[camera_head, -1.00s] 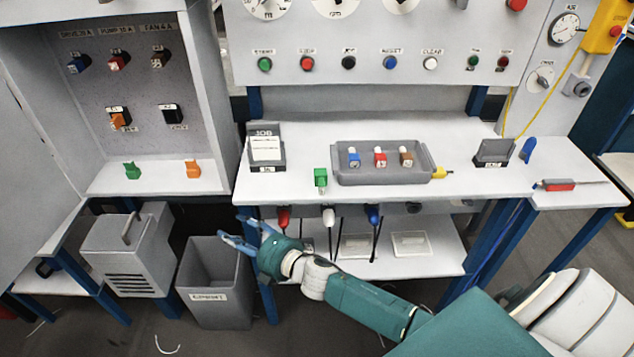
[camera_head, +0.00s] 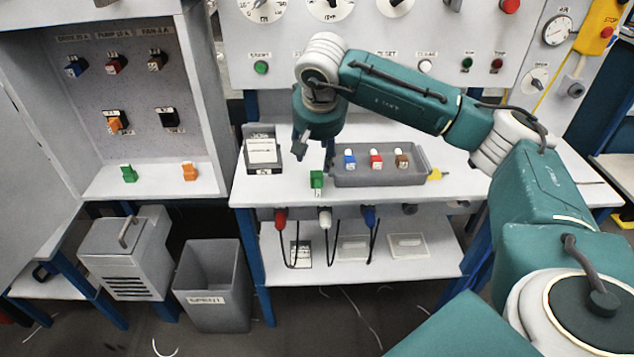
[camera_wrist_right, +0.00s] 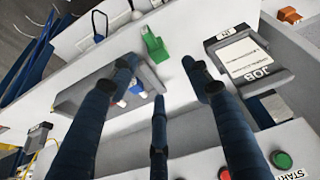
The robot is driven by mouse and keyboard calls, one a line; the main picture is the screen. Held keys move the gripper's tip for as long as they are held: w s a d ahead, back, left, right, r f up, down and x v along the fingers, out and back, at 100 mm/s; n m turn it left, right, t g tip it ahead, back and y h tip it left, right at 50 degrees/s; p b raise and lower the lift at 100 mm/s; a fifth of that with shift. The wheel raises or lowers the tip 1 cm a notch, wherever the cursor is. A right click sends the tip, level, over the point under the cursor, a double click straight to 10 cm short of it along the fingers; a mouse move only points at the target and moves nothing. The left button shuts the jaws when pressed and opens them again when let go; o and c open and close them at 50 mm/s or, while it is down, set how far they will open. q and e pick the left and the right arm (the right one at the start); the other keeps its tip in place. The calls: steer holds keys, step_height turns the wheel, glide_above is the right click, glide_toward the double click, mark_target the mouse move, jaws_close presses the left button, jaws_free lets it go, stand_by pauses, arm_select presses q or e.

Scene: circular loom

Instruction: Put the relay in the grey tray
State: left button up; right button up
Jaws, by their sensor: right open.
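A green block (camera_head: 317,181), which looks like the relay, stands on the white bench just left of the grey tray (camera_head: 385,180). The tray holds a blue, a red and a brown piece with pale tops. My right gripper (camera_head: 316,156) is open and empty above the bench, pointing down just over the green block. In the right wrist view, the green block (camera_wrist_right: 154,44) lies just beyond the spread fingers (camera_wrist_right: 162,78), with no contact visible. The fingers partly hide the tray (camera_wrist_right: 68,100) there. My left gripper is not in view.
A JOB card holder (camera_head: 262,153) stands left of the green block. A yellow piece (camera_head: 435,174) lies at the tray's right end. A panel with buttons and dials rises behind the bench. The cabinet shelf at left holds another green piece (camera_head: 129,173) and an orange one (camera_head: 190,172).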

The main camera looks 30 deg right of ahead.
glide_above(317, 176)
steer(key=s+a, duration=0.1)
steer(key=s, duration=0.1)
steer(key=f, duration=0.5)
steer(key=shift+w+p, duration=0.2)
steer(key=shift+p, duration=0.2)
steer(key=x, duration=0.2)
steer(key=p+x, duration=0.1)
steer(key=x, duration=0.1)
steer(key=shift+s+f+p, duration=0.2)
steer(key=shift+p, duration=0.1)
steer(key=shift+w+d+f, duration=0.1)
steer(key=shift+w+f, duration=0.1)
steer(key=shift+f, duration=0.2)
steer(key=shift+s, duration=0.1)
steer(key=c, duration=1)
